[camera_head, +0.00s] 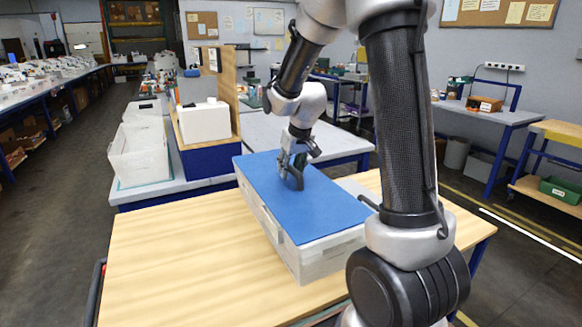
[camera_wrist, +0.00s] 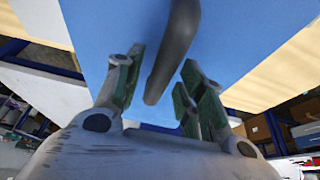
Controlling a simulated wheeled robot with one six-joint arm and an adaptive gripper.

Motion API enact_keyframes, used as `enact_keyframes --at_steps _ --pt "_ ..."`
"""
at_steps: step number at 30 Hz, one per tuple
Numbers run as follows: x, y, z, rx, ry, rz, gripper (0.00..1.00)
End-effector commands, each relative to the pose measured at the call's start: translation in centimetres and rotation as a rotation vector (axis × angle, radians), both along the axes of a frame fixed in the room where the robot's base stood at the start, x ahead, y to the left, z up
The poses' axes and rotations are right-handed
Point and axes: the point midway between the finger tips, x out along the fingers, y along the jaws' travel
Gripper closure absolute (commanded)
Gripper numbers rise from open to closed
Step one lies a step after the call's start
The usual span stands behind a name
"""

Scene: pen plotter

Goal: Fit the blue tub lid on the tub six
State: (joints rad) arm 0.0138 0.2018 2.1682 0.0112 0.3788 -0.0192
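The blue lid (camera_head: 325,205) lies flat on top of a long whitish tub (camera_head: 330,255) on the wooden table. The lid appears to cover the tub's top, but I cannot tell whether its edges are seated. A dark upright handle stands on the lid and shows in the wrist view (camera_wrist: 172,50). My gripper (camera_head: 294,166) is down at this handle. In the wrist view my gripper (camera_wrist: 158,88) has its green-padded fingers apart, one on each side of the handle, with visible gaps. The tub's far side is hidden. I see no number on it.
The wooden table (camera_head: 165,260) is clear to the left of the tub. Behind stand a white open bin (camera_head: 140,155) and a white box (camera_head: 204,121) on a blue base, beside a wooden upright board (camera_head: 224,85).

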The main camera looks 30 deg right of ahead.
Motion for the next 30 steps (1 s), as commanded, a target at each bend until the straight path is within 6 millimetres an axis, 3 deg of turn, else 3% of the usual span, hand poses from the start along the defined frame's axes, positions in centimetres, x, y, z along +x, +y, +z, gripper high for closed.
enact_keyframes --at_steps 11,24,30 --pt "-0.2 0.0 0.5 0.000 0.000 0.000 0.57" --pt "-3.5 0.0 8.7 0.000 -0.005 0.000 0.57" --pt "-4.4 0.0 10.8 0.000 -0.001 0.000 0.57"
